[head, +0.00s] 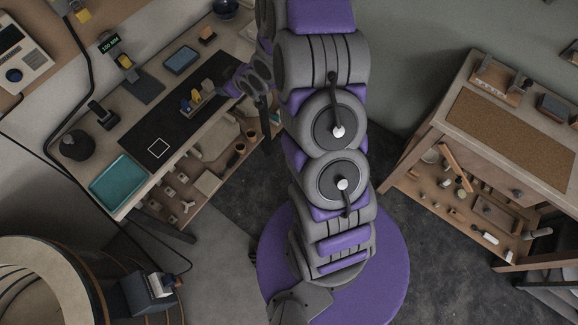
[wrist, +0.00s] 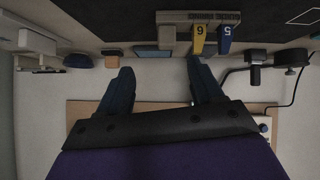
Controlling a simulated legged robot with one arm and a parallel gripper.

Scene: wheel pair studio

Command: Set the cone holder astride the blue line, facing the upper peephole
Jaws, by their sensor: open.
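My gripper (wrist: 158,70) is open, with its two dark fingers well apart and nothing between them. In the head view my arm's end hangs over the right end of the black mat, partly hidden behind my own links. A pale rack with yellow and blue pieces (head: 195,98) stands on the mat beside it. In the wrist view this rack (wrist: 182,17) is beyond the fingertips, with a yellow piece (wrist: 199,36) marked 6 and a blue piece (wrist: 224,38) marked 5. I cannot tell whether it is the cone holder. I cannot make out a blue line or an upper peephole.
The black mat (head: 135,134) bears a white square outline (head: 158,148). A teal tray (head: 118,182) lies at the bench's near end, and a blue dish (head: 181,60) lies behind the mat. A second bench (head: 455,105) with a cork top stands at right.

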